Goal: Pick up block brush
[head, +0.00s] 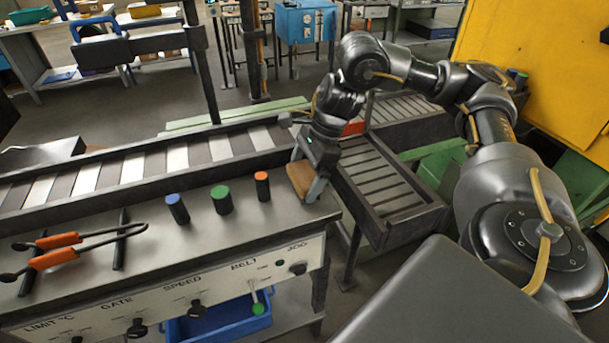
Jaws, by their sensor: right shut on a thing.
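The block brush (301,180) has a tan wooden body and is at the right end of the grey bench top. My right gripper (312,184) reaches down from above and is shut on it. The fingers and the gripper body hide part of the brush, and I cannot tell whether it still touches the bench top. My left gripper is not in view.
Orange-handled tongs (58,241) lie on rests at the left.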

